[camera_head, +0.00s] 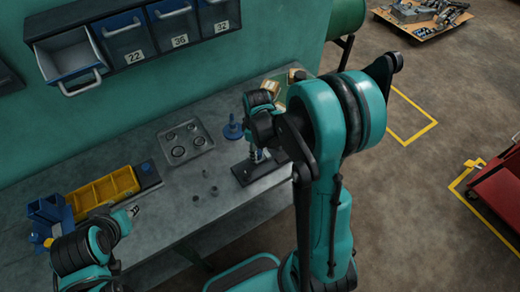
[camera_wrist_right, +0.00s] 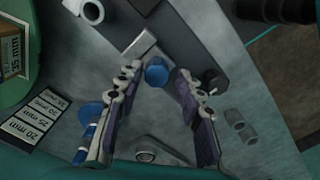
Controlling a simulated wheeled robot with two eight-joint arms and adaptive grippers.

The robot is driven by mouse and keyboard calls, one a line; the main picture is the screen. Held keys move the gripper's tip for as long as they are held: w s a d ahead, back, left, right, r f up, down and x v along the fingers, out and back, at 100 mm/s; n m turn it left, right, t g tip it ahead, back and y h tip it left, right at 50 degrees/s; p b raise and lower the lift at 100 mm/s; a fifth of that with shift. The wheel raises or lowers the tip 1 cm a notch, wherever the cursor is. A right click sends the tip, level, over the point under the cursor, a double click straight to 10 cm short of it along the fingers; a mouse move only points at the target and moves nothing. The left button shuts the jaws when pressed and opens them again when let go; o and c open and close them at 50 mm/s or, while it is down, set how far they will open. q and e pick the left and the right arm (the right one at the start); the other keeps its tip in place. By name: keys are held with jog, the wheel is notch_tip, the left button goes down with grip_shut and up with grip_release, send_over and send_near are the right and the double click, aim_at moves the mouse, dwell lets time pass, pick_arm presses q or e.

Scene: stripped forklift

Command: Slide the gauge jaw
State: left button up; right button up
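The gauge appears to be the dark base (camera_head: 250,170) on the bench, seen also in the right wrist view (camera_wrist_right: 190,22). A pale metal block (camera_wrist_right: 138,47), perhaps its jaw, lies by a blue round knob (camera_wrist_right: 157,72). My right gripper (camera_head: 258,153) is over the base. In the right wrist view its two fingers (camera_wrist_right: 158,82) are spread, with the knob at the gap between their tips; contact cannot be told. My arm hides part of the base in the head view. My left gripper (camera_head: 133,211) is small at the bench's left front, away from the gauge.
A grey tray with rings (camera_head: 186,142), a blue stand (camera_head: 233,130) and small grey cylinders (camera_head: 213,190) are on the bench. A yellow bin (camera_head: 103,190) and blue items (camera_head: 48,210) are at left. Labelled wall drawers (camera_head: 125,35) hang above.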

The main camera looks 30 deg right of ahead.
jog(key=shift+a, duration=0.1)
jog(key=shift+r, duration=0.1)
jog(key=shift+r, duration=0.3)
notch_tip(320, 180, up, 11)
jog(key=shift+r, duration=0.15)
dwell(0.5)
jog(key=s+a+f+m+t+b, duration=0.6)
jog(key=s+m+t+b, duration=0.1)
jog(key=s+b, duration=0.2)
jog(key=shift+s+a+m+b, duration=0.2)
jog(key=shift+s+m+b, duration=0.1)
jog(key=shift+s, duration=0.45)
